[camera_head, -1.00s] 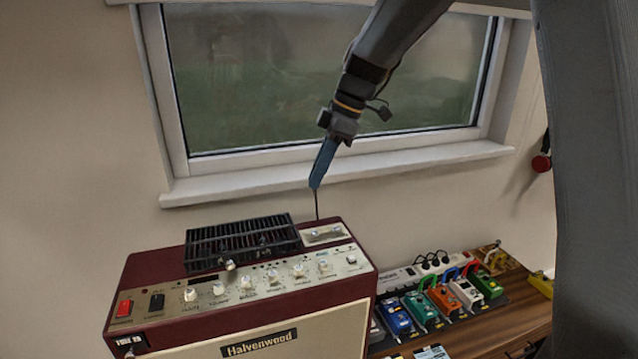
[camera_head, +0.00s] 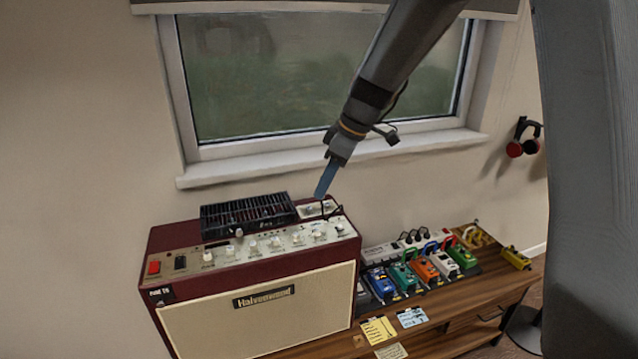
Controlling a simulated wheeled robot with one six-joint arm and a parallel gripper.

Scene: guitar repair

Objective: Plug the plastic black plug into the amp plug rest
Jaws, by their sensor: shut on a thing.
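My gripper (camera_head: 321,194), with blue fingers, points down at the back right of the maroon amp's top. It is shut on the plastic black plug (camera_head: 322,207), which shows only as a thin dark shape below the fingertips. The amp plug rest seems to be the pale metal plate (camera_head: 309,211) on the amp's top right, beside the black grille. The plug is at or just above this plate. I cannot tell whether it touches or is inside a socket.
The amp (camera_head: 259,309) stands on a wooden bench (camera_head: 460,317). A black grille (camera_head: 247,214) and a row of knobs are on its top. Several coloured pedals (camera_head: 425,268) and a white power strip (camera_head: 397,249) are to the right. A window sill (camera_head: 270,167) runs behind.

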